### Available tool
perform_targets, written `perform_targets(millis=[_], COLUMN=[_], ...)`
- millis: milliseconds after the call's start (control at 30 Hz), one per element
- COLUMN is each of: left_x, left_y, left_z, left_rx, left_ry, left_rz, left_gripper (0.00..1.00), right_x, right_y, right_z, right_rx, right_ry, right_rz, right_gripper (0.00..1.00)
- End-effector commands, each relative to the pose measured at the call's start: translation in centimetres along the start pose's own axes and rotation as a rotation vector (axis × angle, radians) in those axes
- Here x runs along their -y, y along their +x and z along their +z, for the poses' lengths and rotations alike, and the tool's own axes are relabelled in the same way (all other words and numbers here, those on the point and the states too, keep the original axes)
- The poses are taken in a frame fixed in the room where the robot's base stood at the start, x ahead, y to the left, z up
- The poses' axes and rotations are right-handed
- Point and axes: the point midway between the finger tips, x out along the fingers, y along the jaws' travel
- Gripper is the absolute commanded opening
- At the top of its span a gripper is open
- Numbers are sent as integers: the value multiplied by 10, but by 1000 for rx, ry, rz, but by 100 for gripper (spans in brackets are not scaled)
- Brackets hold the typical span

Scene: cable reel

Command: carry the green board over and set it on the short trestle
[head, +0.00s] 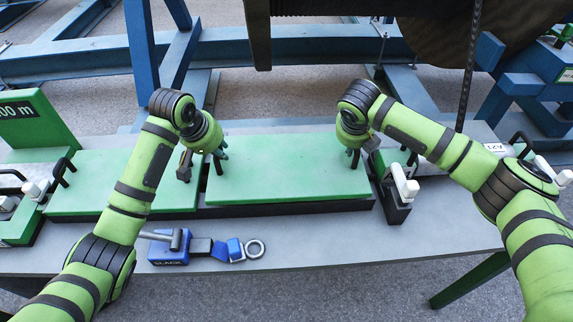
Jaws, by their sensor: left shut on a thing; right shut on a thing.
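The green board (288,178) is a flat rectangular panel in the middle of the grey table, with a dark base under its front edge. My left gripper (220,156) is at its left end, shut on a dark upright handle there. My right gripper (354,154) is at its right end, shut on a similar dark handle. The fingertips are small and partly hidden by my wrists. The board looks level; I cannot tell whether it is raised off its base. I cannot make out a short trestle for certain.
A second green panel (128,175) lies close on the left. A white-handled clamp (404,183) stands right. Blue steel frames (310,48) stand behind. A slanted green leg (468,281) shows lower right.

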Motion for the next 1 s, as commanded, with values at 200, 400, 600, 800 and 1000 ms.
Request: perform_targets(millis=[200,400,600,800,1000], left_x=[-3,-3,-2,-2,-2], left_y=[-22,-22,-22,-22,-22], left_z=[-10,-11,-11,-11,-11], left_rx=[-6,-6,-6,-6,-6], left_ry=[-2,-2,-3,-3,-4], left_rz=[-2,-3,-3,-4,-5], left_gripper=[0,0,0,0,0], right_x=[9,10,10,11,11], right_y=[-19,-19,-19,-19,-19], right_z=[9,9,9,9,9], right_rx=[0,0,0,0,-1], right_ry=[9,10,10,11,11], right_rz=[-12,-14,-15,-16,-17], right_gripper=[0,0,0,0,0])
